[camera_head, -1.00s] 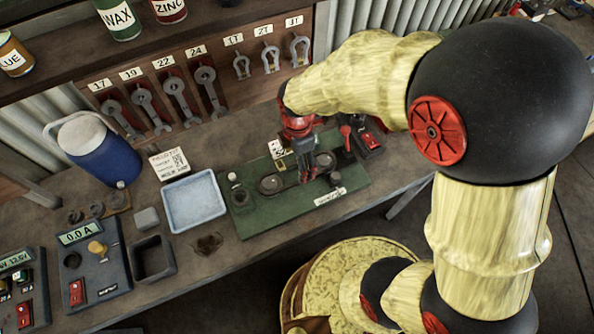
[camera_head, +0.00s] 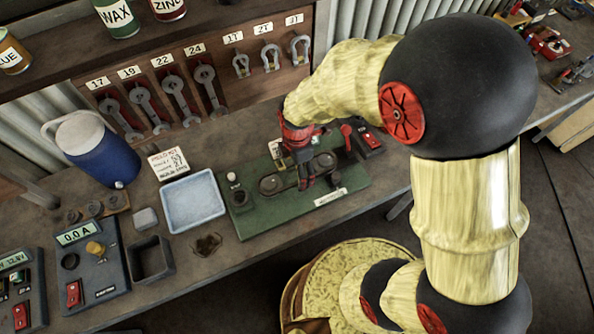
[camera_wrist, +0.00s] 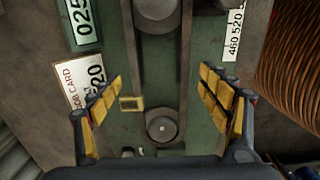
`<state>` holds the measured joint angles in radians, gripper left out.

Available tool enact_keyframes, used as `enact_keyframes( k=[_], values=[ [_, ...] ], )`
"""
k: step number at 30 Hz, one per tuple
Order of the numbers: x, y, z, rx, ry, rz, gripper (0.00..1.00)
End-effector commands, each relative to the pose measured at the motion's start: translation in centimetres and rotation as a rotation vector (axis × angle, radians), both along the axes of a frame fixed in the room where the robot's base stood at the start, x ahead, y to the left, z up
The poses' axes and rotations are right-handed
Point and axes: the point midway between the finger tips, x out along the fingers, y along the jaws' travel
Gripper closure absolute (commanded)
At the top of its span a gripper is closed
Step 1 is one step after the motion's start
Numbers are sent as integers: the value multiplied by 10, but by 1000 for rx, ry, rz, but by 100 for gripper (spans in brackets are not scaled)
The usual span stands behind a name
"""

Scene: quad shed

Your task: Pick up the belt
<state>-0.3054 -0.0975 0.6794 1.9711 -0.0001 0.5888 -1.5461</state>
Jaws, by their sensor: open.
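The belt (camera_wrist: 185,60) is a thin dark loop in the wrist view, with two long strands running along a green board (camera_wrist: 205,125). It appears to pass around a round pulley (camera_wrist: 162,127) and a second pulley (camera_wrist: 156,10) at the top edge. In the head view the green board (camera_head: 250,222) lies on the bench, and my gripper (camera_head: 304,182) hangs over its middle, hiding part of the belt. In the wrist view my gripper (camera_wrist: 160,95) is open, with its yellow-padded fingers on either side of the belt's strands and nothing between them held.
A job card (camera_wrist: 77,85) lies beside the board. A blue tray (camera_head: 192,202), a blue jug (camera_head: 100,150) and a meter box (camera_head: 95,265) stand to the left. Wrenches (camera_head: 180,98) hang on the rack behind. A switch box with a red switch (camera_head: 371,140) is at the board's right end.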

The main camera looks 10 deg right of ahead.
Motion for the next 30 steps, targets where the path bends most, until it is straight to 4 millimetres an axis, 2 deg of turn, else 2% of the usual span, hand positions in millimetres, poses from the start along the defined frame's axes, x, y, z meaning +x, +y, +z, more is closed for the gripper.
enact_keyframes(
  k=[11, 30],
  values=[
    [0, 0, -2, 0, 0, 0, 23],
    [0, 0, -2, 0, 0, 0, 58]
  ],
)
